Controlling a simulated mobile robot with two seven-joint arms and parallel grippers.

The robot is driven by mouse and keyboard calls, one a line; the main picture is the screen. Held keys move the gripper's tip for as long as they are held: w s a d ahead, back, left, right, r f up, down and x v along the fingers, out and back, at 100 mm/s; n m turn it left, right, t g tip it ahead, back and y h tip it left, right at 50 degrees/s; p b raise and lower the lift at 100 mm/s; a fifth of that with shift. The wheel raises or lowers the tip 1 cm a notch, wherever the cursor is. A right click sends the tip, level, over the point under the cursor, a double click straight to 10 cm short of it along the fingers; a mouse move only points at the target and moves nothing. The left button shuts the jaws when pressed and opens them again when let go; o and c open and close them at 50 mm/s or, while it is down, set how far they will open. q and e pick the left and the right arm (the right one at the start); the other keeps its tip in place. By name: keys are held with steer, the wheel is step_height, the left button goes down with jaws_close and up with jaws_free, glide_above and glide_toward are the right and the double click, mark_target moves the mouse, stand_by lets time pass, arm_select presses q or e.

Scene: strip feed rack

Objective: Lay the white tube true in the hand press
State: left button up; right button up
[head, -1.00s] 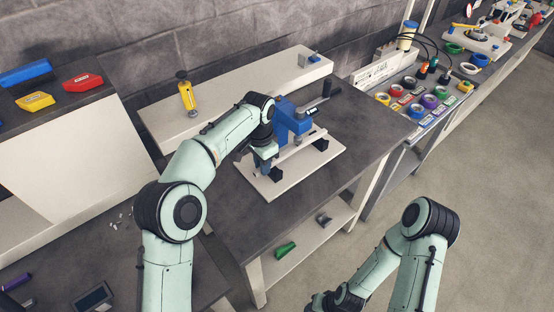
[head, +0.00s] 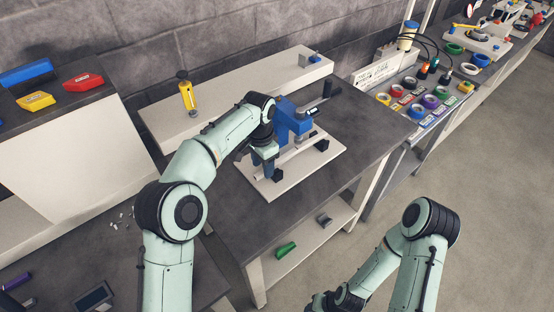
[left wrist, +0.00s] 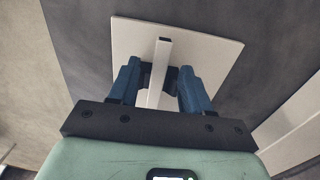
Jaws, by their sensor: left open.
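The white tube (head: 297,149) lies along the front of the blue hand press (head: 291,117), above its pale base plate (head: 272,189) and by the black support blocks (head: 321,145). My left gripper (head: 264,168) is low over the near left part of the plate. In the left wrist view the tube (left wrist: 160,68) runs between the two blue fingers of my open left gripper (left wrist: 158,88), with a gap on each side. A dark block shows just behind it. I cannot tell whether the tube is fully seated.
The press stands on a dark bench (head: 352,125). A pale raised shelf (head: 240,91) behind it bears a yellow bottle-like object (head: 187,96) and a small grey fixture (head: 309,58). A lower shelf holds a green part (head: 286,249).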

arm_select(q)
step_height(320, 180, up, 12)
steer(key=shift+f, duration=0.2)
steer(key=shift+s, duration=0.1)
stand_by(0.6)
